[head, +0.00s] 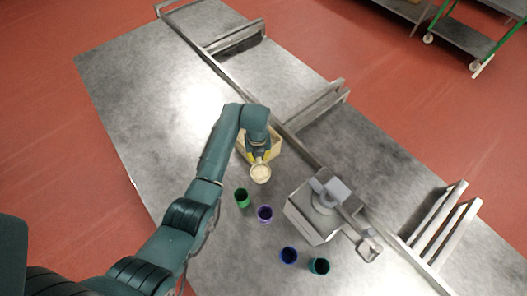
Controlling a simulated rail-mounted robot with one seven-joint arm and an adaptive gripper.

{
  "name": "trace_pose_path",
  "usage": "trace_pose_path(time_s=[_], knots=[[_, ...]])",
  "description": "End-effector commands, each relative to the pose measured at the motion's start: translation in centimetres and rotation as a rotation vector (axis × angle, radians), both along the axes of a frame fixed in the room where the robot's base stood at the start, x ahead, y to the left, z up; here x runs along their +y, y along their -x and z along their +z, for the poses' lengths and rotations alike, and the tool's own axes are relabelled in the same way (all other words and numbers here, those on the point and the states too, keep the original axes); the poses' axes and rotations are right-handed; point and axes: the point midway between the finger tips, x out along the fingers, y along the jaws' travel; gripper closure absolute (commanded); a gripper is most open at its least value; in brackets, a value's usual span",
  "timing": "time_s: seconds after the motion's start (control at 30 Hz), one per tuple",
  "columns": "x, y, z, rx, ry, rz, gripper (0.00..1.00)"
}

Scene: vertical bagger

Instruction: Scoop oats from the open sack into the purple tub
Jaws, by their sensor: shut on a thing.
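My gripper (259,157), with yellow fingers, is shut on a small round scoop (260,174) whose bowl holds pale oats. The scoop is just in front of the open sack (274,147), a beige box-like shape largely hidden under my wrist. I cannot tell how high the scoop is above the table. The purple tub (265,213) stands upright on the table, below the scoop in the picture and apart from it. Its inside looks dark, and I cannot tell whether it holds anything.
A green tub (242,198) stands left of the purple one. A blue tub (289,255) and a teal tub (319,266) stand nearer the bottom. A grey machine (318,212) is to the right. A metal rail (290,135) runs along the table (125,80), which is clear at upper left.

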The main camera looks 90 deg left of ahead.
Motion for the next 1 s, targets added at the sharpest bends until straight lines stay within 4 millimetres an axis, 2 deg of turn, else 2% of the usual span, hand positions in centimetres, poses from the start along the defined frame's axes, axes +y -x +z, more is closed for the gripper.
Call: trace_pose_path(time_s=[0.5,0.77,0.9,0.97,1.0], knots=[[-7.5,-0.8,-2.1,0.0,-0.001,-0.003,1.0],[-8.9,-0.9,0.6,0.036,-0.375,-0.01,1.0],[-10.1,-1.1,2.1,0.055,-0.632,-0.016,1.0],[-10.7,-1.2,2.3,0.062,-0.721,-0.018,1.0],[-10.8,-1.3,1.7,0.067,-0.769,-0.014,1.0]])
